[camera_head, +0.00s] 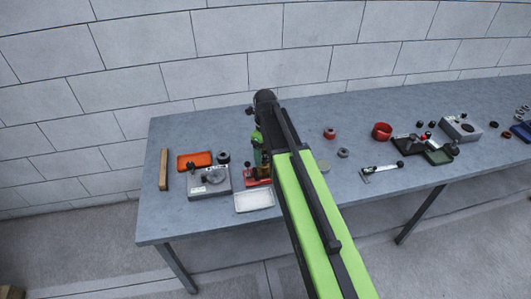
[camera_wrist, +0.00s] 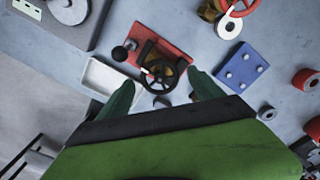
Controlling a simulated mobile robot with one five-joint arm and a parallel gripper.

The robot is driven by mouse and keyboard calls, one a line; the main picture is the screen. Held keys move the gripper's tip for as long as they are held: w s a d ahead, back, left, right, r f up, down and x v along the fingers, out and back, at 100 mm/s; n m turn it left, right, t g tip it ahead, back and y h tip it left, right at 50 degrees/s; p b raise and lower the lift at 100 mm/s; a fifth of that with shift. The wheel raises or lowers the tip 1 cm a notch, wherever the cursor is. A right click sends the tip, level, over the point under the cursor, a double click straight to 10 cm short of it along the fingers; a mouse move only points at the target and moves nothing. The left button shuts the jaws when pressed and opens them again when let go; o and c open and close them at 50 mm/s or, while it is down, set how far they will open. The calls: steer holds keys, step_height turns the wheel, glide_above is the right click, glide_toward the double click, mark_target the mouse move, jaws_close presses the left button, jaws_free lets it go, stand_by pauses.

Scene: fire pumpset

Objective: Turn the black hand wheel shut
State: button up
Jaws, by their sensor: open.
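The black hand wheel (camera_wrist: 160,73) shows in the wrist view as a spoked ring. It is on a fixture with a red base plate (camera_wrist: 172,41), and a black knob (camera_wrist: 119,53) is to its left. My gripper (camera_wrist: 161,88) is open, with one dark green finger to the lower left of the wheel and one to the lower right. I cannot tell the height gap between fingers and wheel. In the head view my gripper (camera_head: 258,150) is over the table, and the red base (camera_head: 256,176) shows partly beside my arm. The wheel is hard to make out there.
A white tray (camera_wrist: 100,76) lies left of the fixture, with a grey box (camera_wrist: 42,22) beyond it. A blue block (camera_wrist: 241,68) and a red wheel (camera_wrist: 240,6) are to the right. In the head view an orange tray (camera_head: 194,161) and wooden bar (camera_head: 163,169) lie left.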

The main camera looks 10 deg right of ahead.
step_height(320, 180, up, 17)
steer(key=p, duration=1.7)
steer(key=shift+r, duration=0.15)
steer(key=b, duration=0.5)
glide_above(266, 158)
step_height(266, 158, down, 5)
steer(key=s+f+n+b, duration=0.4)
steer(key=s+n, duration=0.2)
steer(key=n, duration=0.7)
steer(key=s+f+n+b, duration=0.4)
steer(key=s+n, duration=0.3)
steer(key=n, duration=0.6)
steer(key=shift+s+f+n, duration=0.2)
steer(key=shift+n, duration=0.2)
